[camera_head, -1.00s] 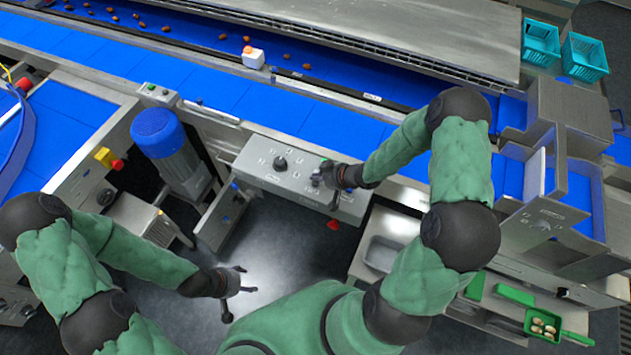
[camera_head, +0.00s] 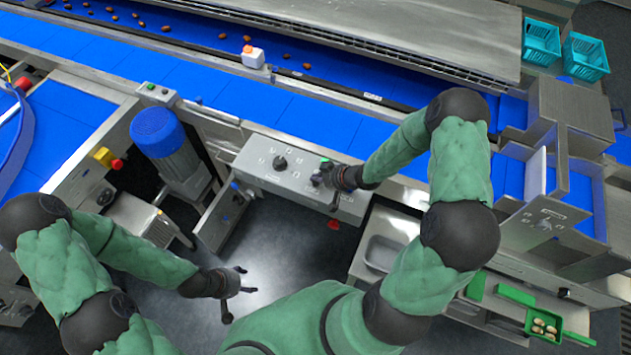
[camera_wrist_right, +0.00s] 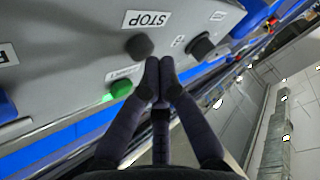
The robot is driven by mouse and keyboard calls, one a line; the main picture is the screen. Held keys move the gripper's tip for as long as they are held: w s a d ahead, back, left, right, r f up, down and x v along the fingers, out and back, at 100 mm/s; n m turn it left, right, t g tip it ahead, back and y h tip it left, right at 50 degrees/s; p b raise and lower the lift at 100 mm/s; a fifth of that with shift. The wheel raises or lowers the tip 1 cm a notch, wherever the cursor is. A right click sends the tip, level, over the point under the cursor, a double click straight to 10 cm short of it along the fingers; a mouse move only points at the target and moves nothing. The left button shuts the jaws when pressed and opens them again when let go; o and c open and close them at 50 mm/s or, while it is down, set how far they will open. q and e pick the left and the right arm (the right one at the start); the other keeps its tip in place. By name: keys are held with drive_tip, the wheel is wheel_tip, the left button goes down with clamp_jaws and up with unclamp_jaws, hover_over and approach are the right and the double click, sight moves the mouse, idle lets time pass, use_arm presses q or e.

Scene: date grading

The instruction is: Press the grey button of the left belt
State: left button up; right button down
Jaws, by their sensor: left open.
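The grey control panel (camera_head: 255,150) is on the front of the blue belt in the head view. In the right wrist view, a dark grey round button (camera_wrist_right: 138,46) sits beside the STOP label (camera_wrist_right: 147,19), with a green button (camera_wrist_right: 121,88) near it. My right gripper (camera_wrist_right: 160,66) has its fingertips together, empty, just beside the grey button. I cannot tell whether they touch it. In the head view my right gripper (camera_head: 318,178) is at the panel's right part and hides the buttons there. My left gripper (camera_head: 235,292) is open and empty above the floor.
A black knob (camera_wrist_right: 200,48) is right of the grey button in the wrist view. Another black knob (camera_head: 280,162) is on the panel's left half. A blue-capped motor (camera_head: 157,130) stands left of the panel. The floor below the panel is clear.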

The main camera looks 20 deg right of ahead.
sight(317, 183)
drive_tip(key=shift+f+b, duration=0.3)
drive_tip(key=shift+f, duration=0.1)
idle(0.8)
drive_tip(key=shift+r, duration=0.15)
drive_tip(key=shift+r+p, duration=0.7)
drive_tip(key=shift+p, duration=0.1)
wheel_tip(317, 183, up, 5)
drive_tip(key=p, duration=0.4)
drive_tip(key=shift+r+p, duration=0.1)
drive_tip(key=shift+p, duration=0.2)
idle(0.7)
